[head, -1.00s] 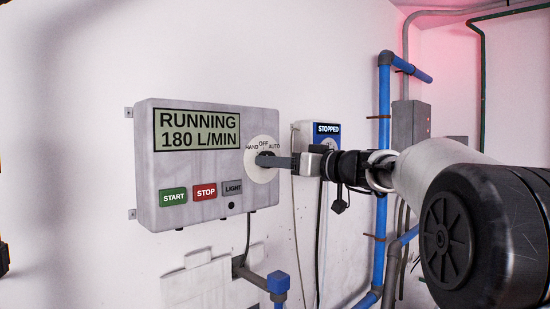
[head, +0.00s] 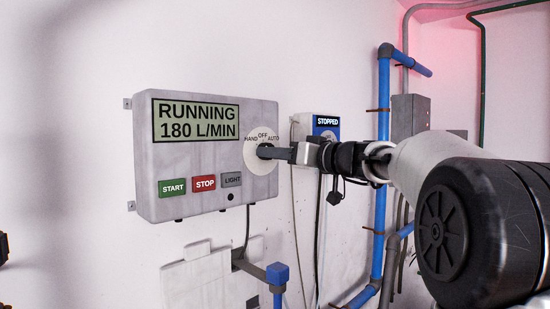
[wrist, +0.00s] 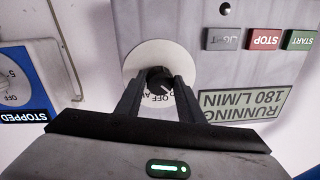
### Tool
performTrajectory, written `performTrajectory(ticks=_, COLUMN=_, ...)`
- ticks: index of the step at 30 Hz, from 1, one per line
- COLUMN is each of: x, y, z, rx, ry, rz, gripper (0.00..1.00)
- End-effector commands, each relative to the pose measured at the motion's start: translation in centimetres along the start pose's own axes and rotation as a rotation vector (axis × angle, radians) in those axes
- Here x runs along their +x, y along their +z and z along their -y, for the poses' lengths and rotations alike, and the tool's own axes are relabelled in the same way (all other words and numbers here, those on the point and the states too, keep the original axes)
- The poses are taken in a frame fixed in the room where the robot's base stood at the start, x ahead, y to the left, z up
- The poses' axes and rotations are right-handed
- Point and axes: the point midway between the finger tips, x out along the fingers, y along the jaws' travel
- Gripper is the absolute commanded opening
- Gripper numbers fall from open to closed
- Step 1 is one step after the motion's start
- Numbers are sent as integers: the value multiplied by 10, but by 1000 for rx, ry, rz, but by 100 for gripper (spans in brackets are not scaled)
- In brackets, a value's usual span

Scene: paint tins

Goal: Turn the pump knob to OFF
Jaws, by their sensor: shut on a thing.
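The pump knob (wrist: 158,76) is a small black dial on a round white plate (wrist: 150,56), seen upside down in the wrist view. In the head view the plate (head: 257,166) carries the labels HAND, OFF and AUTO, and my fingers mostly hide the knob. My gripper (wrist: 160,83) is shut on the knob, one dark finger on each side. In the head view my gripper (head: 268,152) reaches in from the right. A light mark shows on the knob, but I cannot tell exactly which label it points to. The display (head: 196,121) reads RUNNING 180 L/MIN.
START (head: 172,187), STOP (head: 204,183) and LIGHT (head: 231,179) buttons sit low on the same grey box. A second box with a blue STOPPED label (head: 327,121) and its own dial is close on the right. Blue pipes (head: 383,120) run behind my arm.

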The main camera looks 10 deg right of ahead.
Motion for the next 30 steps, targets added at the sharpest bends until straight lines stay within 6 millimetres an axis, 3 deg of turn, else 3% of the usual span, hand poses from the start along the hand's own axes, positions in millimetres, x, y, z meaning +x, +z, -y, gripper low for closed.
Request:
performTrajectory(ticks=21, x=0, y=3, z=2, rx=574, ry=-5, rz=-28, gripper=12)
performTrajectory(ticks=30, x=0, y=2, z=3, rx=740, ry=-4, rz=-36, gripper=12)
